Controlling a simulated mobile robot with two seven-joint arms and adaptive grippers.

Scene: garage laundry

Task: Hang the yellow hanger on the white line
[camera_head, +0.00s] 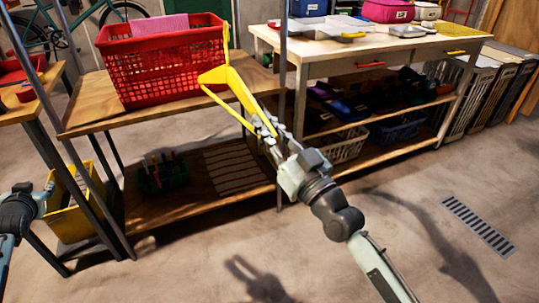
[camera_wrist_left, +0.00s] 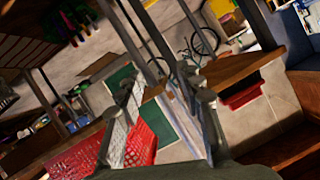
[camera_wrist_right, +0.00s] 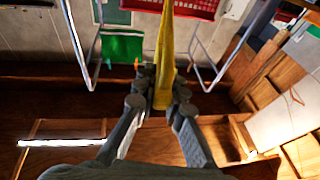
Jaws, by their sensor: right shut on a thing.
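The yellow hanger (camera_head: 240,90) is held up in front of the red basket's right end. My right gripper (camera_head: 270,132) is shut on its lower part. In the right wrist view the yellow hanger (camera_wrist_right: 166,45) rises edge-on from between the fingers of my right gripper (camera_wrist_right: 160,88). My left arm (camera_head: 20,210) shows at the left edge of the head view, with its fingertips not clear there. In the left wrist view my left gripper (camera_wrist_left: 165,105) has its fingers apart, with nothing seen gripped between them. I cannot pick out the white line in any view.
A red basket (camera_head: 165,68) with a pink cloth stands on a wooden shelf table (camera_head: 90,115). Upright grey poles (camera_head: 284,90) rise close to the hanger. A workbench (camera_head: 325,53) stands behind, and a yellow bin (camera_head: 72,218) at left.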

